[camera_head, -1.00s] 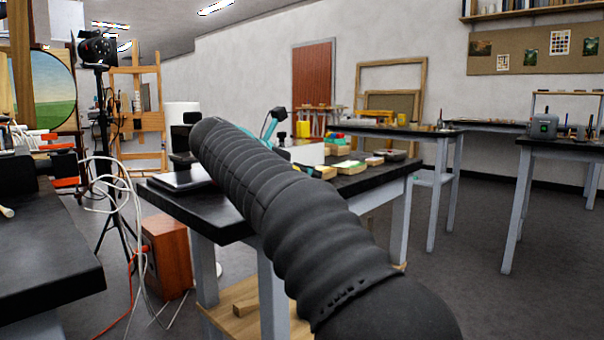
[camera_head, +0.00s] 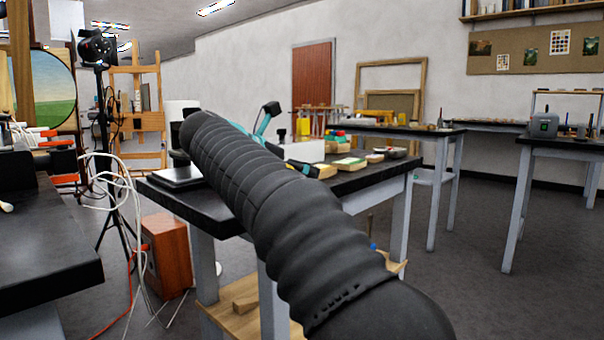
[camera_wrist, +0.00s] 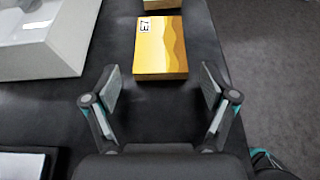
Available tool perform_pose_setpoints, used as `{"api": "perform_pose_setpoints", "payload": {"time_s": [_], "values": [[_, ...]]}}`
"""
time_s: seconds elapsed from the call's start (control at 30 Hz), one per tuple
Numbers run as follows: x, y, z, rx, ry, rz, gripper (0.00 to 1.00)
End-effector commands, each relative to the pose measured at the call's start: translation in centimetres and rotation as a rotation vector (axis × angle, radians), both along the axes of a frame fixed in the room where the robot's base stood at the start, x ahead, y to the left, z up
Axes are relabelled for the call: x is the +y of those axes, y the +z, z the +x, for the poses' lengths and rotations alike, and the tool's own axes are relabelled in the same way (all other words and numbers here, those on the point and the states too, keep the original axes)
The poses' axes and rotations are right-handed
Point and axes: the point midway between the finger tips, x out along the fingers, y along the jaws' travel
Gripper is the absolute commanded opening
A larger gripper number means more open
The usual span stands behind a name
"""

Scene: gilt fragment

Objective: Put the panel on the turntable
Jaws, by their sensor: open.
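The panel, which I take to be the flat gold-and-orange block (camera_wrist: 162,50) with a white printed label, lies on the dark tabletop in the wrist view. My gripper (camera_wrist: 159,88) is open, with its two fingers apart at the near side of the block. The block's near edge faces the gap between the fingers, and nothing is between them. I cannot make out a turntable for certain in either view.
The dark workbench (camera_head: 225,212) carries a flat black square item (camera_head: 178,178) at left and small blocks at right. A white box (camera_wrist: 45,45) stands left of the panel. Another block (camera_wrist: 160,4) lies beyond it. The table's right edge is close.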

Motion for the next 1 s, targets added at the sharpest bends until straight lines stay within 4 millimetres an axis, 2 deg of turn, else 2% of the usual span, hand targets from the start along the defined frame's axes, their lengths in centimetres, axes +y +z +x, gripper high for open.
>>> {"api": "perform_pose_setpoints", "payload": {"time_s": [0.03, 0.17, 0.53, 0.73, 1.0], "values": [[0.7, 1.1, -0.7, -0.002, 0.003, 0.001, 0.84], [2.0, 3.0, -1.9, -0.002, 0.003, 0.001, 0.84], [6.0, 5.4, -6.8, -0.002, 0.002, 0.001, 0.84], [6.9, 5.9, -7.9, -0.002, 0.001, 0.0, 0.84], [7.0, 5.9, -8.1, -0.002, -0.001, 0.001, 0.84]]}}
